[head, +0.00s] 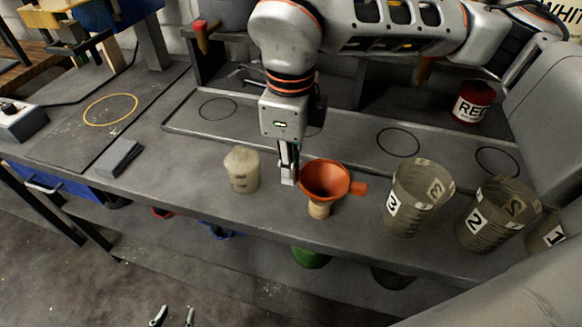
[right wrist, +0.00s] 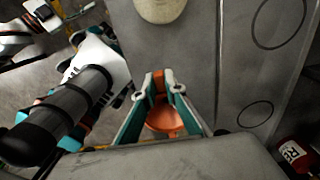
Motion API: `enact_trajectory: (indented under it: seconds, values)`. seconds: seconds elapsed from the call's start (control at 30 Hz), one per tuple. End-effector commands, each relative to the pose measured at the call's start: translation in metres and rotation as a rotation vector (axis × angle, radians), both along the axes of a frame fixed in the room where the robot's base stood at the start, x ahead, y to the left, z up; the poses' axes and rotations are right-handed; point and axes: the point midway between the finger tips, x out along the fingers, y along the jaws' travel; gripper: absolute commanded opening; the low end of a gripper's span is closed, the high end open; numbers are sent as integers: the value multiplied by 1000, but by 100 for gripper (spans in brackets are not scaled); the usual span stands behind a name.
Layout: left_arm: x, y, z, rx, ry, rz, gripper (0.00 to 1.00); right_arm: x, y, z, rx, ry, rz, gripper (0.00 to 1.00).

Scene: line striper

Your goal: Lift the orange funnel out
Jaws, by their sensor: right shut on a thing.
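The orange funnel (head: 325,180) is upright at the middle of the bench's front part, with a tab on its right side. A short tan piece (head: 319,209) shows under its bowl; I cannot tell whether it is a spout or a separate neck. My right gripper (head: 288,178) points down at the funnel's left side and is shut on its edge. In the right wrist view, orange shows between the fingers (right wrist: 160,88) and the bowl (right wrist: 164,121) lies just below them. My left gripper (head: 174,317) shows only its two fingertips at the bottom edge, apart and empty.
A cream cup (head: 241,169) stands close left of my right gripper. Cups marked 3 (head: 415,196) and 2 (head: 492,215) stand to the right. A red can (head: 473,103) is at the back right. A grey block (head: 119,157) lies left. The bench's front edge is near the funnel.

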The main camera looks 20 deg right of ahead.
Motion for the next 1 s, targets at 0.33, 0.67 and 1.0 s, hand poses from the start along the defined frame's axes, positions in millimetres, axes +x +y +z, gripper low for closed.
enact_trajectory:
  seconds: [0.33, 0.67, 1.0]
  values:
    - [3, 0, 15, 0, -8, 0, 40, 0, 0, 21, 1, 1, 0, 0]
    - [5, 0, 27, 0, -14, 0, 40, 0, 0, 39, 0, 0, 0, 0]
    - [5, 0, 32, 0, -15, 0, 40, -1, 0, 47, 0, 2, 0, 0]
